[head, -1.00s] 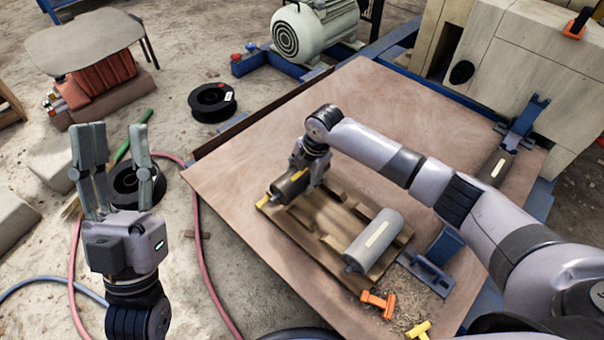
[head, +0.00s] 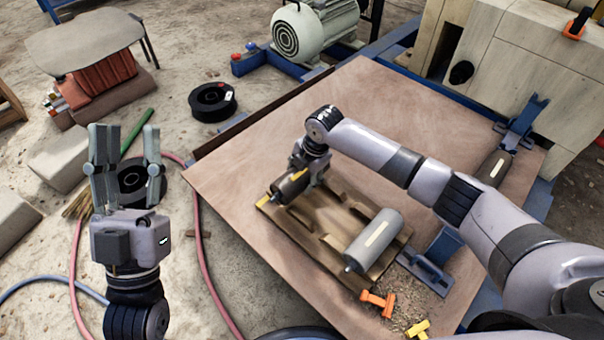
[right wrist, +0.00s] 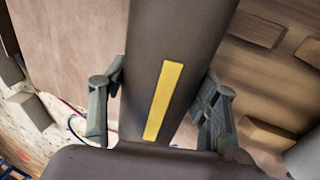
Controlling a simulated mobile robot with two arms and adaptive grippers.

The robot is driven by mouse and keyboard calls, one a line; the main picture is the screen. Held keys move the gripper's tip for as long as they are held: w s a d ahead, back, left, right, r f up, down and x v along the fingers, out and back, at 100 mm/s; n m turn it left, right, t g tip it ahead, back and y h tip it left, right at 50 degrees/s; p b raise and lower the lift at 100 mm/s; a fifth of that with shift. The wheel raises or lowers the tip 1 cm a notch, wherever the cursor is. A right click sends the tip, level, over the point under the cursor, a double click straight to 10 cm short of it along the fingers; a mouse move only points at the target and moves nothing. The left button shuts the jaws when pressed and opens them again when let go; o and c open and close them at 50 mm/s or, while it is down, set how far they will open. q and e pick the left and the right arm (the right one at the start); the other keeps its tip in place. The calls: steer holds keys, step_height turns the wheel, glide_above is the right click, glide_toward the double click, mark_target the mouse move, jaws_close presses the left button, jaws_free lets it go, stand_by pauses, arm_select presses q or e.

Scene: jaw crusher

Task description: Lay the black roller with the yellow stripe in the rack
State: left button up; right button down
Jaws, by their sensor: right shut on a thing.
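The black roller with the yellow stripe (head: 288,190) is in my right gripper (head: 303,180), over the left end of the wooden rack (head: 330,222). In the right wrist view the fingers stand on both sides of the roller (right wrist: 180,50), its yellow stripe facing the camera. I cannot tell whether the roller touches the rack. A grey roller with a pale stripe (head: 373,240) lies across the rack's right end. Notched blocks of the rack (right wrist: 255,30) show right of the held roller. My left gripper (head: 124,135) is open and empty, left of the table.
Another dark roller with a pale stripe (head: 493,167) lies at the table's right, beside a blue bracket (head: 525,120). A blue stand (head: 437,258) and orange clamp (head: 377,302) are near the rack's right end. The board's back middle (head: 365,95) is clear.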

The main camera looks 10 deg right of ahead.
steer(key=shift+r, duration=0.15)
stand_by(0.5)
arm_select(q)
steer(key=shift+w+d+f+g+y+p, duration=0.1)
steer(key=shift+w+f+g+y+p, duration=0.25)
steer(key=shift+w+f+g, duration=0.5)
steer(key=shift+w+f, duration=0.15)
steer(key=shift+f, duration=0.15)
steer(key=shift+r, duration=0.1)
stand_by(0.4)
arm_select(e)
steer(key=shift+f, duration=0.6)
arm_select(q)
steer(key=shift+s+r+t, duration=0.55)
steer(key=shift+s+r, duration=0.15)
steer(key=shift+r, duration=0.15)
steer(key=shift+s+r+t+b, duration=0.35)
steer(key=shift+s+t+b, duration=0.05)
steer(key=shift+s, duration=0.1)
arm_select(e)
steer(key=shift+f, duration=0.4)
arm_select(q)
steer(key=shift+s+a+r+t+h, duration=0.2)
steer(key=shift+s+r+t+h, duration=0.3)
steer(key=shift+s+h, duration=0.1)
arm_select(e)
steer(key=shift+f, duration=0.45)
